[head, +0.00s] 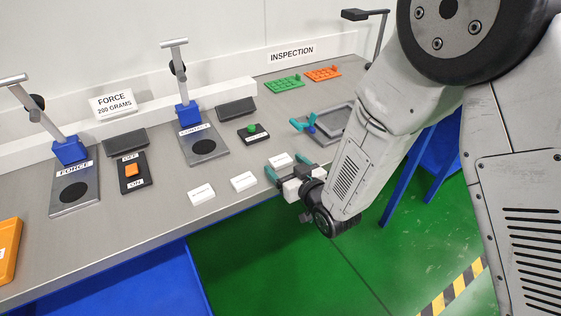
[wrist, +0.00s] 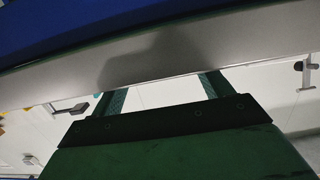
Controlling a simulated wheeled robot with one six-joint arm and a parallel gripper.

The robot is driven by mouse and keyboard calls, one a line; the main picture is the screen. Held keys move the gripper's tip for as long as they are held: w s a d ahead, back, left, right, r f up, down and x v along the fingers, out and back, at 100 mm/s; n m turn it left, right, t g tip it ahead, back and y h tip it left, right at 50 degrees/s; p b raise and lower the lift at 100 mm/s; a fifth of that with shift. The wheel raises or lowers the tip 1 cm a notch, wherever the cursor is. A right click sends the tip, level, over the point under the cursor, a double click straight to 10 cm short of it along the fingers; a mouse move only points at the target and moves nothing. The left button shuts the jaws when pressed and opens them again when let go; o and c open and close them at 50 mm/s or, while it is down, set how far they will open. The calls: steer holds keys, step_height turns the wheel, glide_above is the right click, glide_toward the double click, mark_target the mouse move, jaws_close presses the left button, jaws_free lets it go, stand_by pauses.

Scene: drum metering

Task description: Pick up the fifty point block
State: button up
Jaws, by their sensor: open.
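Three small white blocks with printed faces lie in a row near the front edge of the bench in the head view: a left block (head: 201,194), a middle block (head: 243,182) and a right block (head: 281,160). Their print is too small to read, so I cannot tell which is the fifty point block. My gripper (head: 287,168) is open, its teal fingertips close to the right block at the bench edge. I cannot tell whether they touch it. In the wrist view my gripper (wrist: 157,91) has its fingers wide apart with no block visible between them.
Green floor is open in front.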

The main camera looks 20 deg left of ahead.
steer(key=shift+w+a, duration=0.35)
steer(key=shift+c, duration=0.2)
steer(key=c, duration=1)
steer(key=shift+r, duration=0.15)
